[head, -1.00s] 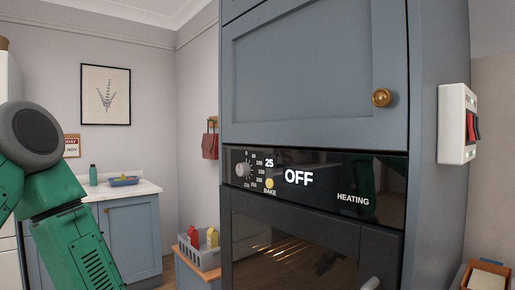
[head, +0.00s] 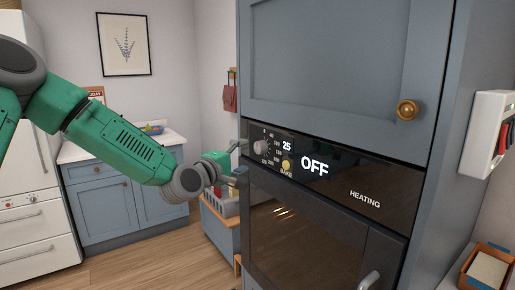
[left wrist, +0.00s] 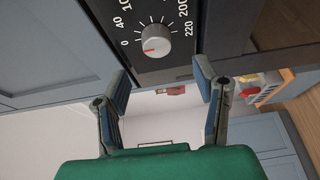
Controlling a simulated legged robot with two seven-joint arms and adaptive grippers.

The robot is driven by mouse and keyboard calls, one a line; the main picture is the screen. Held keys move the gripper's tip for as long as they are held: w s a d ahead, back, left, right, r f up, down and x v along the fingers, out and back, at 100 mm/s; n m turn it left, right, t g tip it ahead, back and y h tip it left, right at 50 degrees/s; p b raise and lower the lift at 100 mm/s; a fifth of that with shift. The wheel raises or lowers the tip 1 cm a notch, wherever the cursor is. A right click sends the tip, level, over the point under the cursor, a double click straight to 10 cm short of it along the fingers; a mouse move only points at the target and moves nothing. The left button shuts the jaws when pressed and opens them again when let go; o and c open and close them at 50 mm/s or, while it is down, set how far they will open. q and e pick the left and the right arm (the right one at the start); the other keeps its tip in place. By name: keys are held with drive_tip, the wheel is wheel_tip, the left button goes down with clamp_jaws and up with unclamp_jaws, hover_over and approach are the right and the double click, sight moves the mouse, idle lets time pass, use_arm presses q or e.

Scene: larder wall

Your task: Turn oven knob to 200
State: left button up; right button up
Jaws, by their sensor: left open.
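The oven knob (head: 260,147) is a grey round dial at the left end of the black oven panel (head: 330,177). In the left wrist view the knob (left wrist: 155,39) sits in a ring of numbers, with 0 at its left and 200 and 220 at its right. A red mark shows low on the knob's face. The display reads 25 and OFF. My left gripper (head: 240,161) is just left of the panel. In the left wrist view its open fingers (left wrist: 160,72) point towards the knob, apart from it and empty. My right gripper is out of view.
A yellow bake button (head: 286,165) sits right of the knob. The oven door handle (head: 369,281) is below. A crate (head: 222,232) stands left of the oven. A white switch box (head: 490,135) with a red switch is on the right.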

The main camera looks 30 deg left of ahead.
sight(257, 149)
use_arm(q)
drive_tip(key=w, duration=0.5)
drive_tip(key=w+p, duration=0.1)
drive_tip(key=w, duration=0.1)
drive_tip(key=shift+w+d+r, duration=0.1)
drive_tip(key=shift+w+d, duration=0.15)
drive_tip(key=shift+d, duration=0.1)
drive_tip(key=shift+a, duration=0.1)
drive_tip(key=shift+a, duration=0.1)
drive_tip(key=c, duration=0.3)
drive_tip(key=shift+a, duration=0.1)
drive_tip(key=c, duration=0.7)
drive_tip(key=shift+c, duration=0.7)
